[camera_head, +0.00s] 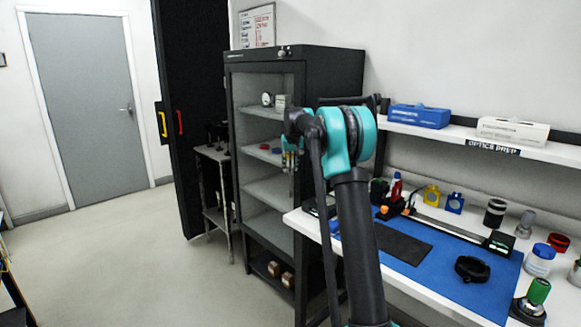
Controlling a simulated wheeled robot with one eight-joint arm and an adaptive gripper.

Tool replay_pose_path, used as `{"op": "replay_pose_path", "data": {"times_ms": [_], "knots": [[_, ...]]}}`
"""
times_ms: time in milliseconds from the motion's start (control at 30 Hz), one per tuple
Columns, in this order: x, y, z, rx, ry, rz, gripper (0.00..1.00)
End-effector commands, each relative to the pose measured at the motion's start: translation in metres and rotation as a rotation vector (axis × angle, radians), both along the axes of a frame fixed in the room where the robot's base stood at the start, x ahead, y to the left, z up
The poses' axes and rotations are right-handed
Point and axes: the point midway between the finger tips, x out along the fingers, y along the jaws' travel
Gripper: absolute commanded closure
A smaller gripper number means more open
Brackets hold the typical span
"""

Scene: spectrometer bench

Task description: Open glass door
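A tall black cabinet (335,75) stands against the back wall, left of the bench. Its glazed front (264,185) shows pale shelves inside. The glass is so clear that I cannot tell how its door stands, and no gap along the frame is plain. My teal and black arm rises in front of the cabinet's right side and hides part of its front edge. What seems to be my gripper (290,163) shows small beside the arm, in front of the cabinet's right edge. Its fingers are too small and covered to read, and contact with the door cannot be told.
The white bench (455,300) at right carries a blue mat (400,275), bottles and optics parts. A shelf above it holds a blue box (419,116) and a white box (513,131). A small side table (211,155) stands left of the cabinet. The floor (130,260) at left is clear.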

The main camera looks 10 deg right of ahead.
Motion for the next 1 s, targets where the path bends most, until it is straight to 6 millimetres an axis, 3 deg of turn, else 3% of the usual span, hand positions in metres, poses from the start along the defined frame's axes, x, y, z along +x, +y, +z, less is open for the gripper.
{"op": "replay_pose_path", "data": {"times_ms": [100,367,800,1000], "knots": [[0.000,0.000,0.000,0.000,0.000,0.000,0.69],[0.000,0.000,0.000,0.000,0.000,0.000,1.00],[-0.001,0.001,0.000,-0.001,0.000,-0.001,1.00],[-0.012,0.021,0.000,-0.001,0.000,-0.033,1.00]]}}
